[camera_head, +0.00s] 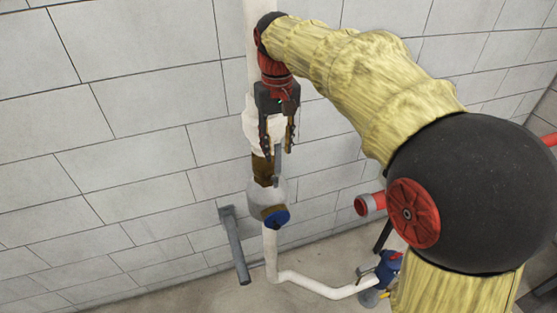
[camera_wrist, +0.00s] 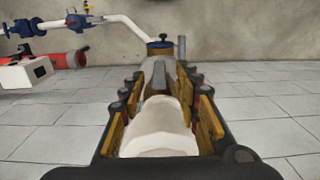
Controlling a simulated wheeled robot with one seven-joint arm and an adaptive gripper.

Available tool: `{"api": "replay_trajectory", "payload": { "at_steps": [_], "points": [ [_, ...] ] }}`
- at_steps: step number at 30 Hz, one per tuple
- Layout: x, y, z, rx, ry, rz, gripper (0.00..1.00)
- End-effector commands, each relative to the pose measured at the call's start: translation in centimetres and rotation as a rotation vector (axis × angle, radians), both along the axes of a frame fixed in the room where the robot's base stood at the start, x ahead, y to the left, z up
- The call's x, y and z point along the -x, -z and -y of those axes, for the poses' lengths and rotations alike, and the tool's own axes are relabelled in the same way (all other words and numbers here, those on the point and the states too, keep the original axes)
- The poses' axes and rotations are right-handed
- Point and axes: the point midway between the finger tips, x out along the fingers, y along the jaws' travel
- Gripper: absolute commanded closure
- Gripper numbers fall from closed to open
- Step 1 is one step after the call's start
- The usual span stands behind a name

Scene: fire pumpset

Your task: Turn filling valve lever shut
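The filling valve sits in a white vertical pipe (camera_head: 252,125). It shows as a brown body (camera_head: 262,170) with a short grey lever (camera_head: 278,158) standing up beside it. My gripper (camera_head: 277,148) points down along the pipe, with its two fingers apart near the lever's upper end. In the wrist view my gripper (camera_wrist: 167,80) has a finger on either side, with the white pipe (camera_wrist: 160,125) and a narrow grey piece, apparently the lever (camera_wrist: 158,78), showing between them. I cannot tell whether either finger touches the lever.
A blue-capped fitting (camera_head: 275,215) is below the valve. A grey bar (camera_head: 235,245) sticks out from the wall to its left. A red pipe end (camera_head: 370,203) and a blue valve (camera_head: 388,267) are at the right. The block wall (camera_head: 120,130) is close behind.

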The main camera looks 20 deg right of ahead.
Motion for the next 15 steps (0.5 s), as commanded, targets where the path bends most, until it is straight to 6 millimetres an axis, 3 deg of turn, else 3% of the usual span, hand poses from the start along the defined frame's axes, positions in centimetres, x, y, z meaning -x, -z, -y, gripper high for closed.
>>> {"api": "replay_trajectory", "payload": {
  "at_steps": [9,15],
  "points": [
    [0.1,4.8,0.0,0.000,0.000,-0.002,0.67],
    [0.1,6.6,0.0,0.000,0.000,0.000,0.67]
  ]
}}
